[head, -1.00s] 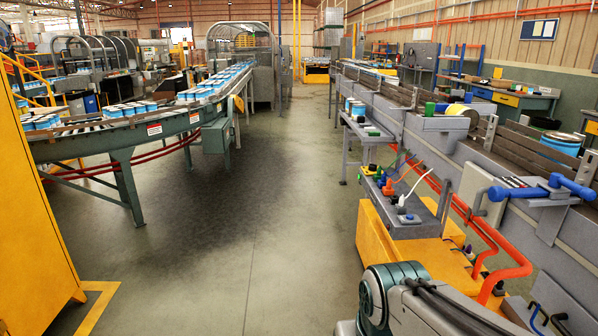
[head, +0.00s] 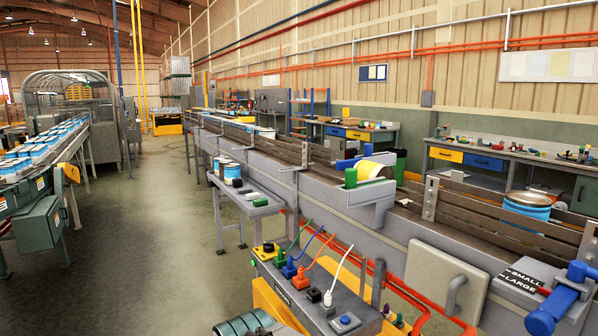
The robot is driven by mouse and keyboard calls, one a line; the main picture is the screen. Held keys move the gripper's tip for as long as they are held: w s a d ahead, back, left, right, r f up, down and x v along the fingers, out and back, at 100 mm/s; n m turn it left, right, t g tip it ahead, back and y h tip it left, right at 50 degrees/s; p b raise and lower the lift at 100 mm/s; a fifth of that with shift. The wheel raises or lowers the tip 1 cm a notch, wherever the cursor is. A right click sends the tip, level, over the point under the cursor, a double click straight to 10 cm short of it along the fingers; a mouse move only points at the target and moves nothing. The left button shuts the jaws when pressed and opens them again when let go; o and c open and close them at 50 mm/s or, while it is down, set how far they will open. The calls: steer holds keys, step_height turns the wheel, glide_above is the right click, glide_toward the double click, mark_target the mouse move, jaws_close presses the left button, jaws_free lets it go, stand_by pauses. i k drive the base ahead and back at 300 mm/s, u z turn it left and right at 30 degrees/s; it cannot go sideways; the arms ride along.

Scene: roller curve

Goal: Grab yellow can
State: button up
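A yellow can-like cylinder (head: 372,169) sits at the near edge of the grey conveyor on the right, between a blue part and a green part of a holder (head: 368,194). It appears to lie on its side, with its yellow band facing up. The blue and green parts hide some of it. My gripper is out of view.
A blue can (head: 527,206) stands on the conveyor at right. A grey side table (head: 250,203) with small cans stands left of the conveyor. A control box (head: 318,300) with plugs and cables stands in front. Another conveyor with blue cans (head: 40,150) is at left. The aisle floor (head: 165,190) is clear.

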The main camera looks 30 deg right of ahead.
mark_target(366, 169)
steer(key=i, duration=2.6)
steer(key=z, duration=3.15)
